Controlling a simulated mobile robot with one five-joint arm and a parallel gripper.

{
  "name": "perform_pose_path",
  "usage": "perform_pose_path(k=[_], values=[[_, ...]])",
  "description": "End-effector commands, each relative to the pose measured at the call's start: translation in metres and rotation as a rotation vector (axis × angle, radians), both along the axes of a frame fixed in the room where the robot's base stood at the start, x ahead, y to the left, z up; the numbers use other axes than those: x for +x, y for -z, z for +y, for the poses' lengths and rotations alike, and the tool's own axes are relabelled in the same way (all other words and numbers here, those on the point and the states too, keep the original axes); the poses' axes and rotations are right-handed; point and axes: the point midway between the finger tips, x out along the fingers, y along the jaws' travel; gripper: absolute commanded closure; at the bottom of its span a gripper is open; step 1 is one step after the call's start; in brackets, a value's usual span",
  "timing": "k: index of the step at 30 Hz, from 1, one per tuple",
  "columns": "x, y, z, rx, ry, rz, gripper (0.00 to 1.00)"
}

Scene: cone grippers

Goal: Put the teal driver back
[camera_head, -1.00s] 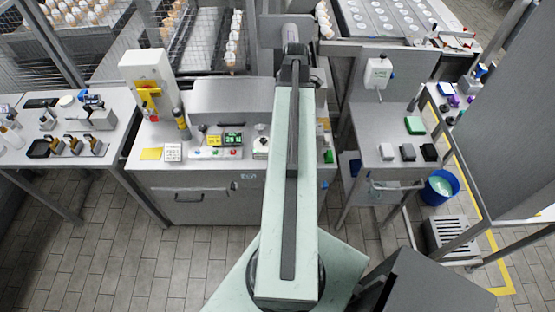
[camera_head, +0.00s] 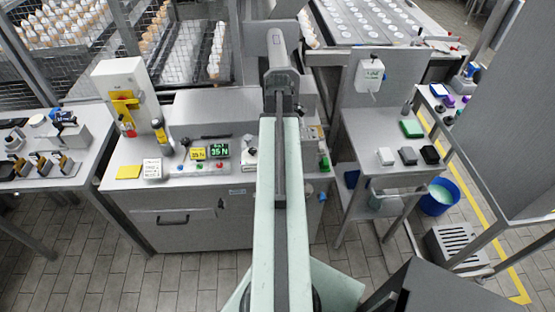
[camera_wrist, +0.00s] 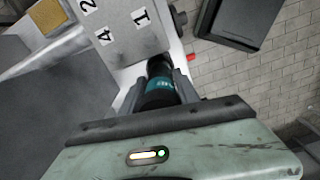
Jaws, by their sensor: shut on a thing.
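The teal driver (camera_wrist: 158,86) is in the wrist view, a dark cylinder with a teal band, between the jaws of my gripper (camera_wrist: 159,88). My gripper is shut on it. The driver's far end is dark and lies against or over the edge of a grey panel marked 1, 2 and 4 (camera_wrist: 125,35); I cannot tell whether they touch. In the head view my arm hides the jaws and the driver.
In the wrist view a black box (camera_wrist: 238,22) stands over the tiled floor, with a small red part (camera_wrist: 191,57) near the panel. In the head view the middle bench (camera_head: 135,200) carries a display (camera_head: 219,151); a side table (camera_head: 380,135) and blue bucket (camera_head: 440,197) are to the right.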

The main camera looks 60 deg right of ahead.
Motion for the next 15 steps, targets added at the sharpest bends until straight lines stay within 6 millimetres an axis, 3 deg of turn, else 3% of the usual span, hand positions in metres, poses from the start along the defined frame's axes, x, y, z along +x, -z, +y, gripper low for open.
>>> perform_pose_path(k=[1,5,12,15], values=[[0.0,0.01,0.0,0.0,0.0,0.0,1.0],[0.0,0.008,0.0,0.0,0.0,0.0,1.0],[0.0,0.046,0.0,0.0,-0.001,0.0,1.0],[0.001,0.045,0.0,0.0,-0.001,0.0,1.0]])
